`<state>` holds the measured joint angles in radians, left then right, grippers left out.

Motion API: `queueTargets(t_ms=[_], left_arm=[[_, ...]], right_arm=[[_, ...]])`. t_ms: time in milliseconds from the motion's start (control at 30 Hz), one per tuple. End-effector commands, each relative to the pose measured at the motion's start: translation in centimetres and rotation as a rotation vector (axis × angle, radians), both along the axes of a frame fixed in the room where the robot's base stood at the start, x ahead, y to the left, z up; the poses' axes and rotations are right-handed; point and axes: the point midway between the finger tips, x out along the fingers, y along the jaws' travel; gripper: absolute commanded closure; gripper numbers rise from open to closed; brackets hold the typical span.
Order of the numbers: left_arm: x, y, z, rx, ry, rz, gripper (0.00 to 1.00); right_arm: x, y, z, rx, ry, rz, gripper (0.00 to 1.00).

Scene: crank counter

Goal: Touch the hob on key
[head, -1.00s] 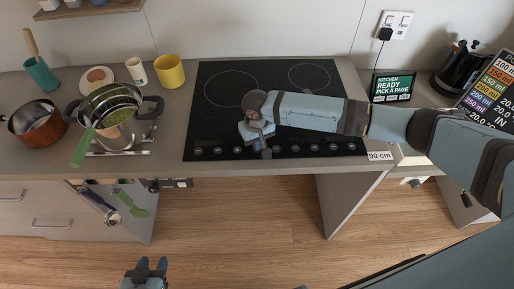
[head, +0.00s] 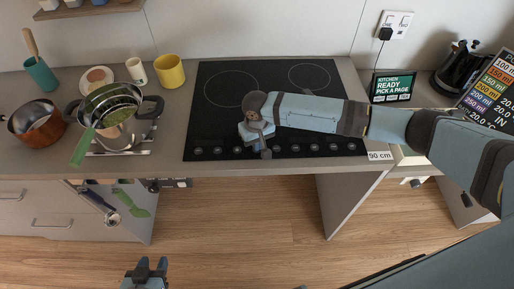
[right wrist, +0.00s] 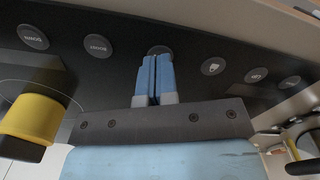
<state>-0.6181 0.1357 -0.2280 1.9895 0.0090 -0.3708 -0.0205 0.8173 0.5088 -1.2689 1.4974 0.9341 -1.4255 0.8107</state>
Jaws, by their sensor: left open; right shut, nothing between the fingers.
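The black hob (head: 215,118) is set in the counter, with a row of round grey keys along its front edge. My right gripper (head: 265,154) is shut and empty, pointing down at the middle of that row. In the right wrist view the shut blue fingers (right wrist: 155,60) partly cover one round key (right wrist: 160,50); I cannot tell whether they touch it. Other keys, such as a left one (right wrist: 97,46) and a right one (right wrist: 213,66), show on either side. Their labels are too unclear to pick out the on key. My left gripper (head: 146,268) is open and empty, low in front of the counter.
A steel pot with a colander (head: 112,110), a copper pan (head: 37,123) and a yellow mug (head: 170,72) stand left of the hob. A small screen (head: 392,88) and a black kettle (head: 460,68) stand at the right. A 90 cm label (head: 380,156) is at the hob's front right.

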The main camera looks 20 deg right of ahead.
Motion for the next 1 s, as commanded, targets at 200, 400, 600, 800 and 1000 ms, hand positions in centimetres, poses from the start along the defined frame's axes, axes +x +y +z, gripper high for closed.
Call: queueTargets(t_ms=[200,400,600,800,1000], left_arm=[[0.0,0.0,-0.1,0.0,-0.001,0.0,0.57],[0.0,0.0,-0.1,0.0,-0.001,0.001,0.57],[0.0,0.1,0.1,0.0,-0.001,0.001,0.57],[0.0,0.1,1.8,0.0,-0.001,0.001,0.57],[0.0,0.1,3.9,0.0,-0.001,0.001,0.57]], right_arm=[[0.0,0.0,-0.5,0.0,0.001,0.0,1.0],[0.0,0.0,-0.9,0.0,0.001,-0.001,1.0],[0.0,0.0,-0.8,0.0,0.0,-0.001,1.0],[0.0,0.0,0.8,0.0,0.0,0.0,1.0],[0.0,0.0,2.7,0.0,0.0,0.0,1.0]])
